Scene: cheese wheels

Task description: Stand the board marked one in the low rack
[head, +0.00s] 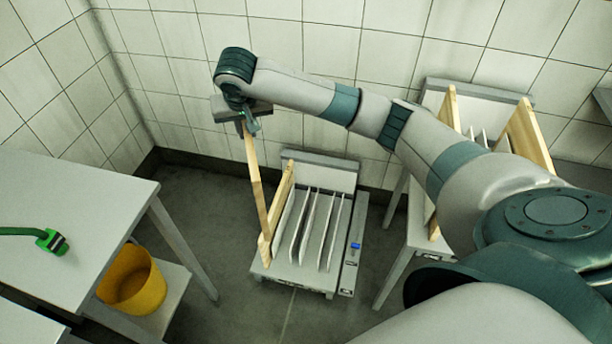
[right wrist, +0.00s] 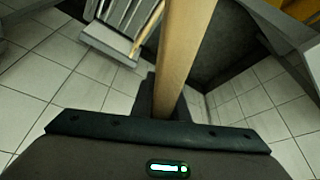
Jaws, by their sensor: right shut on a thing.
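My right gripper (head: 245,122) reaches in from the right and is shut on the top of a wooden board (head: 257,180). The board hangs nearly upright, edge towards me, slightly tilted; in the right wrist view it (right wrist: 184,50) runs away from the jaws. No mark shows on it. The low rack (head: 300,266) stands on the floor below, with several thin white dividers (head: 311,225); part of it also shows in the right wrist view (right wrist: 112,38). The board's lower end is at the rack's left side; I cannot tell whether it touches. My left gripper is out of view.
Another wooden board (head: 282,200) stands at the rack's left side. A higher rack (head: 438,88) with wooden boards (head: 527,135) stands right, partly behind my arm.

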